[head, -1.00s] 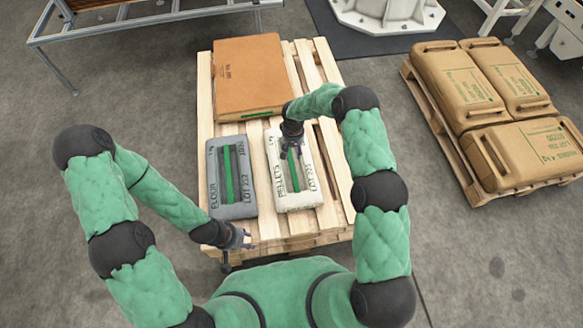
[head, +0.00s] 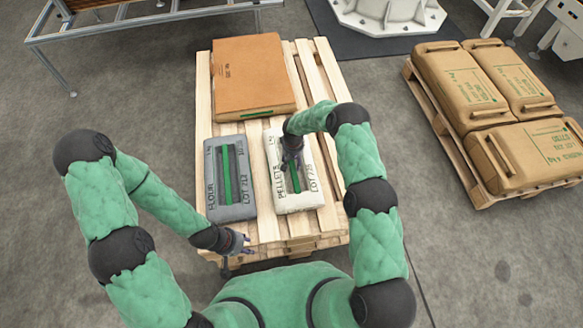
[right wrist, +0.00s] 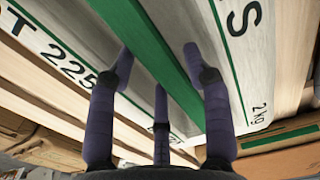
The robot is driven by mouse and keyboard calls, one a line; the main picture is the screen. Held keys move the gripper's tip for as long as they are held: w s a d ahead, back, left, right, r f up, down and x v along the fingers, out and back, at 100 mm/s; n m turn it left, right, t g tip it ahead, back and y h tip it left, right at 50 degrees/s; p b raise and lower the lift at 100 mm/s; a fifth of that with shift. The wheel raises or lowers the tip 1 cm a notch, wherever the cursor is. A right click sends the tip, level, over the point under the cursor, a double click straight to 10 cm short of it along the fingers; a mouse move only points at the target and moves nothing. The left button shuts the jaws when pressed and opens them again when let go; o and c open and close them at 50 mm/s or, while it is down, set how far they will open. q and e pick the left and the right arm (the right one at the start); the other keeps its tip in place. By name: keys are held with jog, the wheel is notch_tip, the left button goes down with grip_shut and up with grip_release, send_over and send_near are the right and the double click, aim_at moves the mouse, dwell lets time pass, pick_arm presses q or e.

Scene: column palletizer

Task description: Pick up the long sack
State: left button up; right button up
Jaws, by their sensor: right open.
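A white sack (head: 303,203) printed PELLETS lies on the wooden pallet in front of me, with a green strip (right wrist: 150,45) along its middle. A grey sack (head: 241,208) printed FLOUR lies beside it on the left, also with a green strip. My right gripper (head: 291,163) is over the white sack. In the right wrist view its fingers (right wrist: 158,68) are spread on both sides of the green strip, open and holding nothing; contact with the sack cannot be told. My left gripper (head: 243,243) is near the pallet's front edge, apart from the sacks; its finger opening is unclear.
The wooden pallet (head: 262,229) also carries a large brown box-like pack (head: 253,75) behind the two sacks. A second pallet (head: 481,202) on the right holds several brown sacks (head: 527,155) with handles. A metal-framed table (head: 145,22) stands at the back left. Floor between is clear.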

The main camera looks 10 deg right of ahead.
jog(key=shift+r, duration=0.1)
grip_shut()
jog(key=shift+w+r, duration=0.15)
jog(key=shift+w, duration=0.1)
jog(key=shift+d+r, duration=0.1)
jog(key=shift+r, duration=0.45)
notch_tip(320, 180, up, 2)
jog(key=shift+r+p, duration=0.1)
jog(key=shift+p, duration=0.55)
jog(key=w+a+r+p, duration=0.1)
jog(key=w+a+r, duration=0.6)
jog(key=w+r, duration=0.2)
jog(key=shift+w+a+r, duration=0.15)
jog(key=shift+w+r, duration=0.25)
jog(key=shift+w, duration=1)
